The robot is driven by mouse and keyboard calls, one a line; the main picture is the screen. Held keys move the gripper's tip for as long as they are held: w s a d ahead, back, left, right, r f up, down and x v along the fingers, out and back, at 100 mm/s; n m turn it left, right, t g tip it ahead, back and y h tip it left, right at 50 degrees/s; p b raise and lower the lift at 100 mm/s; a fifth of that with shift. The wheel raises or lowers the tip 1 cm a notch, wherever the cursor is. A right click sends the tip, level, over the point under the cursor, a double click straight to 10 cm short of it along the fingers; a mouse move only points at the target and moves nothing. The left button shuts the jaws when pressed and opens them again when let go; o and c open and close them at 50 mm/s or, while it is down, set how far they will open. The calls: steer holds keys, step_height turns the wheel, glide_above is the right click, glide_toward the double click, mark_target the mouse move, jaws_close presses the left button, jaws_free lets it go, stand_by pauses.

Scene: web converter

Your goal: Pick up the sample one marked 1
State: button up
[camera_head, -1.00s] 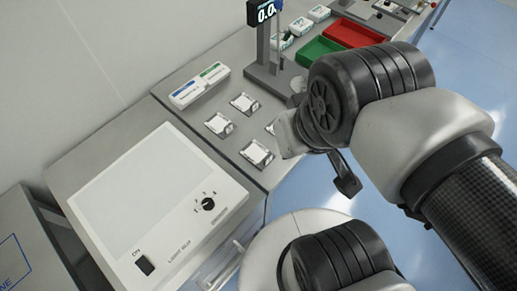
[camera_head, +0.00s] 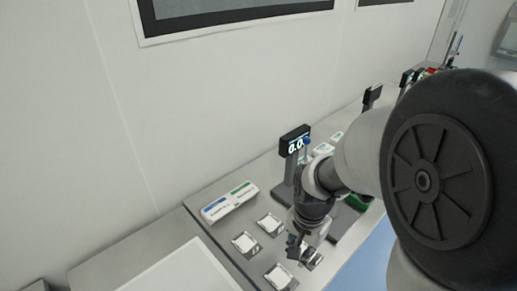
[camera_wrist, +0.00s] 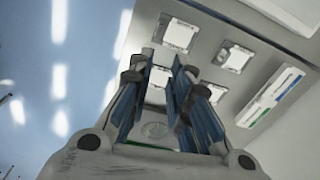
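Several small white square samples in metal holders lie on the grey bench; one is at the left (camera_head: 245,242), one behind it (camera_head: 271,224), one in front (camera_head: 280,276). No number is readable on them, so I cannot tell which is marked 1. My gripper (camera_head: 298,246) is low over the bench beside these samples. In the wrist view my gripper (camera_wrist: 164,75) is open, its blue-padded fingers apart. One sample (camera_wrist: 158,76) shows between the fingertips; others lie beyond, at the top (camera_wrist: 180,35) and upper right (camera_wrist: 233,57). I see no contact with any sample.
A white box with blue and green labels (camera_head: 229,203) stands against the wall side. A post with a display reading 0.0 (camera_head: 295,142) rises close behind my gripper. A light box (camera_head: 185,272) is at front left. Blue floor (camera_head: 366,262) lies beyond the bench's front edge.

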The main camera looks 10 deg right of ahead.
step_height(320, 180, down, 2)
steer(key=m, duration=0.1)
steer(key=b, duration=0.3)
glide_toward(293, 284)
steer(key=shift+g, duration=0.3)
steer(key=f, duration=0.2)
steer(key=w+f, duration=0.1)
steer(key=f, duration=0.2)
steer(key=shift+d+f, duration=0.1)
steer(key=shift+d, duration=0.05)
steer(key=shift+s+a+f+b, duration=0.1)
steer(key=shift+f+b, duration=0.15)
steer(key=shift+f, duration=1.1)
steer(key=shift+s+a+f+b, duration=0.1)
steer(key=shift+f+b, duration=0.1)
steer(key=shift+f, duration=1.15)
jaws_close()
